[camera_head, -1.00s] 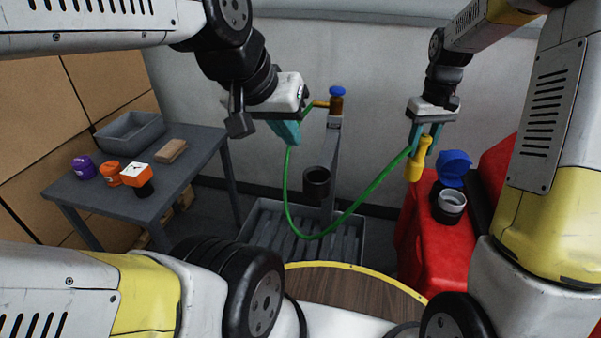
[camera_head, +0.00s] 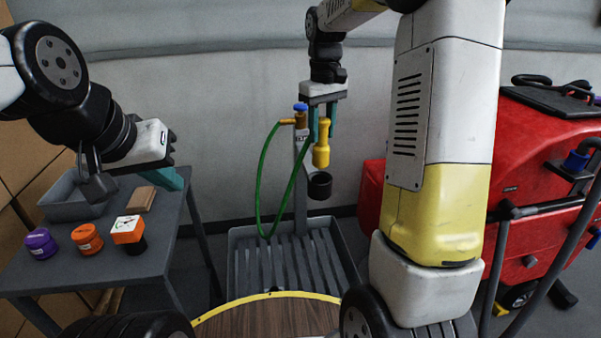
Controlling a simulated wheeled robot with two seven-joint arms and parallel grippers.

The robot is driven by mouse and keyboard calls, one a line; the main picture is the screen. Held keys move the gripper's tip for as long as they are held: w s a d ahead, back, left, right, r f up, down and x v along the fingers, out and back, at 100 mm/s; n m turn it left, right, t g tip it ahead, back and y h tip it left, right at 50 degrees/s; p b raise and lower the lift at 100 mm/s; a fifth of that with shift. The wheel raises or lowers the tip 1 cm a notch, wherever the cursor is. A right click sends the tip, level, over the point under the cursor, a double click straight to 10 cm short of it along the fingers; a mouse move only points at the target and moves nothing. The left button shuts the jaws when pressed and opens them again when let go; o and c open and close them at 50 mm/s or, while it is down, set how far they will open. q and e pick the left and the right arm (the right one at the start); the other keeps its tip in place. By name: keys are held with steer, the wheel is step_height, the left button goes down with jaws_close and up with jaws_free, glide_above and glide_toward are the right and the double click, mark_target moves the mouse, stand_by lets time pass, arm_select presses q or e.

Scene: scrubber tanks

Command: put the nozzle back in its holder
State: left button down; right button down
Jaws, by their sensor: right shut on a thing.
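The yellow nozzle (camera_head: 321,154) hangs upright from my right gripper (camera_head: 322,128), whose teal fingers are shut on it. A green hose (camera_head: 259,185) loops down beside it from the brass tap (camera_head: 300,118) with the blue handle. The dark round holder (camera_head: 319,187) is on the grey post (camera_head: 301,185). In the picture the nozzle's lower end is just above the holder's rim; I cannot tell if they touch or how they line up in depth. My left gripper (camera_head: 172,180) is over the table's right side, away from the nozzle; its finger gap is hidden.
The grey slatted basin (camera_head: 237,250) is below the post. The grey table (camera_head: 165,225) at left bears a grey bin (camera_head: 62,205), a brown block (camera_head: 141,200), and purple (camera_head: 41,243), orange (camera_head: 87,238) and orange-white (camera_head: 128,232) items. The red scrubber (camera_head: 540,165) stands at right.

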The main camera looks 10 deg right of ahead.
mark_target(321, 159)
step_height(321, 159, down, 8)
steer(key=shift+f, duration=0.25)
steer(key=c, duration=0.9)
jaws_free()
steer(key=shift+f, duration=0.15)
steer(key=shift+c, duration=0.2)
